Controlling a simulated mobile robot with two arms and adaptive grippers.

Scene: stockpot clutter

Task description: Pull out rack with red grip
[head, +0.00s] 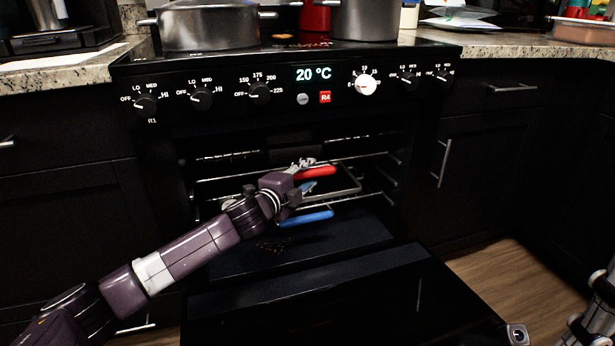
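The oven is open, with its door (340,301) folded down in front. Inside are two wire racks at different heights. The upper rack (375,155) has a red grip (318,172) on its front edge. The lower rack has a blue grip (306,217). My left gripper (306,176) is at the left end of the red grip, with one finger above it and a bluish-grey part below. Whether the fingers press on the grip is hard to see. Part of my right gripper (585,325) shows at the lower right edge, mostly cut off, away from the oven.
A grey tray (345,183) lies in the oven behind the red grip. Pots (208,27) stand on the stovetop above. Dark cabinets flank the oven. Wooden floor (530,285) is clear to the right of the door.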

